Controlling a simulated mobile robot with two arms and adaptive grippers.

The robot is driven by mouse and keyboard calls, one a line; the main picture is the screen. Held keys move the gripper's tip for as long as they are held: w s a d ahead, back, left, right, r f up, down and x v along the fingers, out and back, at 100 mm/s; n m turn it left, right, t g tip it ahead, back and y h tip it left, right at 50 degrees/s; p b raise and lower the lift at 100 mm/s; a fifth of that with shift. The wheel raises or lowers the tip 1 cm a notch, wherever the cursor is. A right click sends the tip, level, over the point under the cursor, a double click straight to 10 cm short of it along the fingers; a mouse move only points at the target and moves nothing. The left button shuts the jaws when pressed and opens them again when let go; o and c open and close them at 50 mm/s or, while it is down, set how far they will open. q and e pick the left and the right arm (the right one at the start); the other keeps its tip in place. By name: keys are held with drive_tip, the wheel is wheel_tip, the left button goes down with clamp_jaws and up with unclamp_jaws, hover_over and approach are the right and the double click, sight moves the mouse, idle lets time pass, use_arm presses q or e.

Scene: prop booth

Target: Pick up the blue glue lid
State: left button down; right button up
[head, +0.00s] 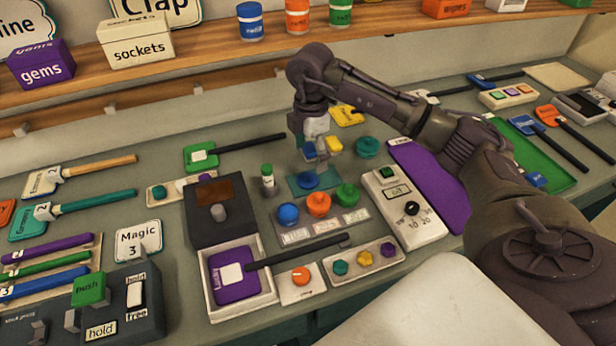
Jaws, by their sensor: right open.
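Two blue round lid-like pieces are in the head view, and I cannot tell which one is the glue lid. One blue piece (308,180) lies on a small teal mat (331,186), just below my right gripper. The other blue piece (288,214) sits at the left end of a pale labelled tray (297,236), beside an orange piece (319,204) and a green piece (347,195). My right gripper (320,152) is open and points down above the mat, apart from both blue pieces. Blue and yellow patches show at its fingertips. My left gripper is out of view.
A small bottle with a green cap (267,179) stands left of the mat. A teal round piece (368,147) is right of the gripper. A white control box (404,206) stands to the right, and a dark box (224,212) to the left.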

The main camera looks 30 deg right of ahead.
sight(309, 173)
wheel_tip(309, 173, down, 2)
drive_tip(key=shift+w, duration=0.1)
wheel_tip(309, 173, down, 5)
drive_tip(key=shift+w+r+p, duration=0.1)
drive_tip(key=shift+w+p, duration=0.05)
drive_tip(key=shift+p, duration=0.8)
drive_tip(key=shift+w+f, duration=0.1)
drive_tip(key=shift+f, duration=0.2)
drive_tip(key=c, duration=1)
